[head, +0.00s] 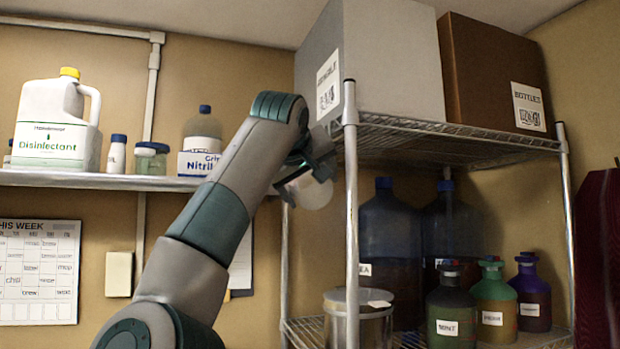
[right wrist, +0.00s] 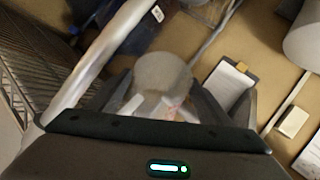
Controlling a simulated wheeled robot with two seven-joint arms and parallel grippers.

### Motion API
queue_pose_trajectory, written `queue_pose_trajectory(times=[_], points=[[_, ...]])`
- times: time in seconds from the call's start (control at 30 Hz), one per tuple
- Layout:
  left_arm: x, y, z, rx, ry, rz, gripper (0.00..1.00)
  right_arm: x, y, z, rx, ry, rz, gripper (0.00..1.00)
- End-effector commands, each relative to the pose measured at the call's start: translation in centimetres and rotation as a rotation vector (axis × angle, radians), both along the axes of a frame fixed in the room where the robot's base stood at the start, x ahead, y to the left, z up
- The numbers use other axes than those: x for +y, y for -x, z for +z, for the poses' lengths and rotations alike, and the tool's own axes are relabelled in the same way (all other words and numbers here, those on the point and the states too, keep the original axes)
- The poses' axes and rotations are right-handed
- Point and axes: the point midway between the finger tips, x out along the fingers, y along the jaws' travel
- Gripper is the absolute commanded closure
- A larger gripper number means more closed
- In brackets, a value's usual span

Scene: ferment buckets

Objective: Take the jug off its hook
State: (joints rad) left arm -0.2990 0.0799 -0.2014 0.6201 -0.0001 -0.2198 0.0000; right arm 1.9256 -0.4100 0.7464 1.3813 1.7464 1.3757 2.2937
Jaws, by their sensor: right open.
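A translucent, pale jug (head: 308,191) hangs beside the left front post of the wire shelf rack, partly hidden by my right gripper (head: 318,163). In the right wrist view the jug (right wrist: 163,72) lies between the two spread fingers of my right gripper (right wrist: 182,100). That gripper is open around or just in front of the jug; I cannot tell whether a finger touches it. The hook is not clearly visible. My left gripper is not in view.
The wire rack's metal post (head: 351,200) stands close to the right of my gripper. Large boxes (head: 395,60) sit on its top shelf. Bottles (head: 495,310) and a metal pot (head: 358,322) stand below. A wall shelf (head: 100,181) is at left, a clipboard (right wrist: 228,82) behind.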

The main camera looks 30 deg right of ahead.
Motion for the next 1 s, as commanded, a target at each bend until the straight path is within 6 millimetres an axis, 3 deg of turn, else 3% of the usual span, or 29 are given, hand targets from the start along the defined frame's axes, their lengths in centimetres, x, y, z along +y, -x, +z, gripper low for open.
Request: queue_pose_trajectory(times=[0.17,0.33,0.77,1.0], points=[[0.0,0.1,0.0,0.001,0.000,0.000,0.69,0.0,0.0,0.0,0.000,0.000,0.000,0.27],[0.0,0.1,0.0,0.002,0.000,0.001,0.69,0.0,0.0,0.0,0.000,0.000,0.000,0.60],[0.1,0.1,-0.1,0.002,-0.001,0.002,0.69,0.0,0.0,0.4,-0.001,-0.001,0.000,0.60],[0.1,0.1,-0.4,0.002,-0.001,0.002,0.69,0.0,0.1,2.1,0.000,0.001,-0.001,0.60]])
